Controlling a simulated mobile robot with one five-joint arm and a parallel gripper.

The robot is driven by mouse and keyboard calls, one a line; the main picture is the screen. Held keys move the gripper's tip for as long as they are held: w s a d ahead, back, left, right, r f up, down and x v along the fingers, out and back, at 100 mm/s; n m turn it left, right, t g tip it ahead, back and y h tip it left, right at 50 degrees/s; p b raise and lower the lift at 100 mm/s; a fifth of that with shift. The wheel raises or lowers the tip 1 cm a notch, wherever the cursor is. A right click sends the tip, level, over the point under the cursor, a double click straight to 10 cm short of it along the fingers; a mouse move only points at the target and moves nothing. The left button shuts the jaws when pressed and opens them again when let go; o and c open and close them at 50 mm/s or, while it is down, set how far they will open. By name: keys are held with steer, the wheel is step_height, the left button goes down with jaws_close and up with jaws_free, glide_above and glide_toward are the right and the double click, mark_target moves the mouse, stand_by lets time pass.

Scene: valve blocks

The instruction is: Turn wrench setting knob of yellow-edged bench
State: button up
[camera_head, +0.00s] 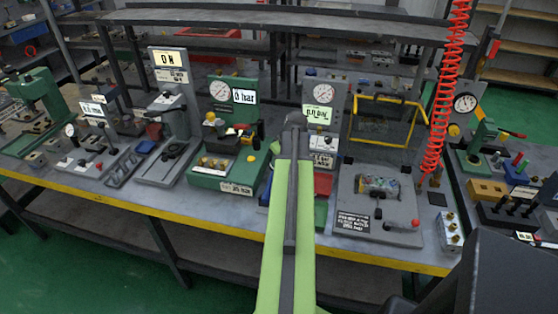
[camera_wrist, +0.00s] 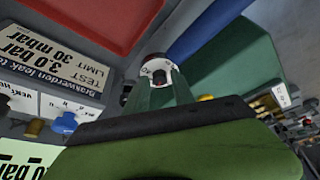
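The yellow-edged bench (camera_head: 215,218) runs across the middle of the head view, with its yellow front edge towards me. My lime-green and grey arm reaches over it, and my gripper's end is hidden beyond the arm in that view. In the wrist view, what looks like my gripper (camera_wrist: 160,88) points at a small round part (camera_wrist: 157,70) with a white ring, dark rim and red marks. I cannot tell whether it touches that part or whether its fingers are apart. I cannot pick out the wrench setting knob with certainty.
A green gauge station (camera_head: 222,182) stands left of my arm, and a grey plate (camera_head: 380,225) with a red knob (camera_head: 415,222) lies to its right. A red coiled hose (camera_head: 445,80) hangs at the right. A test limit label (camera_wrist: 60,55) and red tray (camera_wrist: 85,25) are close by.

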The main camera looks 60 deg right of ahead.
steer(key=p+v, duration=1.6)
steer(key=v, duration=0.1)
steer(key=shift+r, duration=0.2)
